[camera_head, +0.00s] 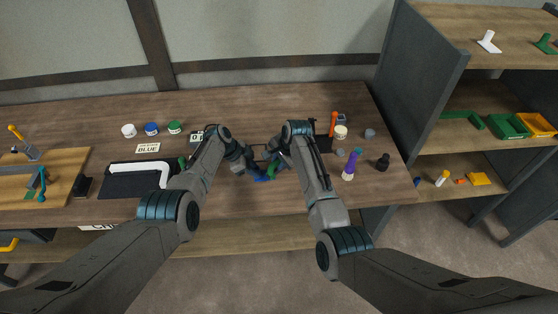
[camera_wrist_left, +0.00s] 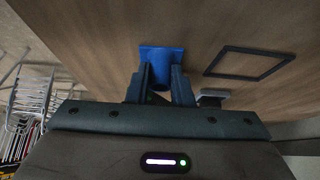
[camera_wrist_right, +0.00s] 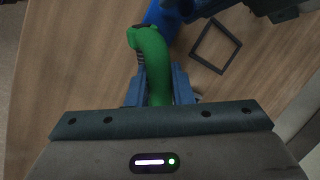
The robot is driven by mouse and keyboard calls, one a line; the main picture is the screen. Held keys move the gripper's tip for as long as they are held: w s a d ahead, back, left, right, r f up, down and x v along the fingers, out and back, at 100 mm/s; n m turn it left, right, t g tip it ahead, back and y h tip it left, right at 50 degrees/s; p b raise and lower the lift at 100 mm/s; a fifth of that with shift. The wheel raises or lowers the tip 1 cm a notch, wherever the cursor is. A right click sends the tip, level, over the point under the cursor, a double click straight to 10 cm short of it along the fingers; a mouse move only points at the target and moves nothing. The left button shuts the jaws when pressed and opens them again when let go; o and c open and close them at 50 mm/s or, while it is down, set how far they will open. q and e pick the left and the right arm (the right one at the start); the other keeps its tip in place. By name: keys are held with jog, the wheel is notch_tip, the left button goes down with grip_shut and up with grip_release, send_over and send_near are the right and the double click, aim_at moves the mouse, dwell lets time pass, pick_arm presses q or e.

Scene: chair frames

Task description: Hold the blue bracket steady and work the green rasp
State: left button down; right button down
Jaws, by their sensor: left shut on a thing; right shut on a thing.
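The blue bracket (camera_wrist_left: 160,62) is between the fingers of my left gripper (camera_wrist_left: 160,88), which is shut on it near the tabletop. In the head view the bracket (camera_head: 263,177) is a small blue patch between the two grippers, mostly covered by them. The green rasp (camera_wrist_right: 150,55) is between the fingers of my right gripper (camera_wrist_right: 158,85), which is shut on its curved green handle. A dark ribbed part shows beside the handle. The rasp's far end is close to the bracket (camera_wrist_right: 165,18) in the right wrist view; I cannot tell whether they touch.
A dark square outline (camera_wrist_left: 248,63) lies on the bench beside the bracket. A black mat with a white bracket (camera_head: 163,178) lies to the left, near a "BLUE" card (camera_head: 148,148). Jars (camera_head: 152,128) stand behind.

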pick_arm(q)
jog(key=shift+f, duration=0.1)
pick_arm(e)
jog(key=shift+f, duration=0.8)
pick_arm(q)
jog(key=shift+s, duration=0.1)
pick_arm(e)
jog(key=shift+a+r, duration=0.1)
jog(key=shift+a, duration=1.15)
pick_arm(q)
jog(key=shift+d, duration=0.2)
pick_arm(e)
jog(key=shift+s+a, duration=0.1)
jog(key=shift+a, duration=0.35)
jog(key=shift+d, duration=1.65)
pick_arm(q)
jog(key=shift+a, duration=0.15)
pick_arm(e)
jog(key=shift+r, duration=0.1)
jog(key=shift+r, duration=1.4)
pick_arm(q)
jog(key=shift+a, duration=0.1)
